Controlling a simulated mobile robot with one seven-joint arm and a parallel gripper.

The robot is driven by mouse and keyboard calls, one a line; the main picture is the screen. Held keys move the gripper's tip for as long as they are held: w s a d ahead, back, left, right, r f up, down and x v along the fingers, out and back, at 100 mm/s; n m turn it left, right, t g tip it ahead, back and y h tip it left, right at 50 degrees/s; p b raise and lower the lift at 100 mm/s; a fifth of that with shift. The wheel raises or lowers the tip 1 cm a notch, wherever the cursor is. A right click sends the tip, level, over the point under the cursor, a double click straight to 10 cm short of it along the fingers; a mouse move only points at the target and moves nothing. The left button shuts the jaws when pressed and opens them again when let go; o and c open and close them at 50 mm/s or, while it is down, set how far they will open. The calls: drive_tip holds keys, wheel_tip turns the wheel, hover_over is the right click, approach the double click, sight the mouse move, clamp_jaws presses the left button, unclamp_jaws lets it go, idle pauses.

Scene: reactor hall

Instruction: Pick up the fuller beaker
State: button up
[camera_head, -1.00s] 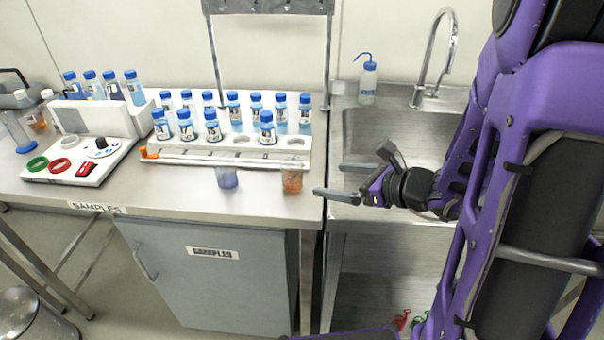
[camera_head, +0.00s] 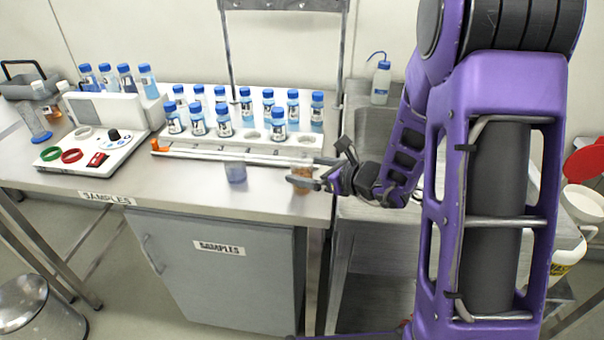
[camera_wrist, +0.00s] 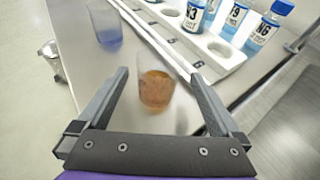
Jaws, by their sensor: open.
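The beaker with orange-brown liquid (camera_head: 302,184) stands upright near the right front edge of the bench; it also shows in the wrist view (camera_wrist: 156,91). Its liquid comes up closer to the rim than in the other one. The beaker with blue-violet liquid (camera_head: 236,173) stands to its left, filled about halfway; it is at the upper left of the wrist view (camera_wrist: 106,32). My gripper (camera_head: 303,172) is open around the orange-brown beaker. In the wrist view its fingers (camera_wrist: 159,76) lie on either side, with visible gaps. In the head view the gripper partly hides this beaker.
A white rack (camera_head: 200,151) with several blue-capped bottles stands just behind the beakers. A white tray (camera_head: 65,160) with coloured rings is on the left. A wash bottle (camera_head: 381,83) stands by the sink. The bench front between the beakers and the edge is clear.

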sight(295, 168)
drive_tip(key=x, duration=0.5)
drive_tip(key=shift+a+f, duration=0.1)
drive_tip(key=shift+s, duration=0.1)
drive_tip(key=c, duration=1.5)
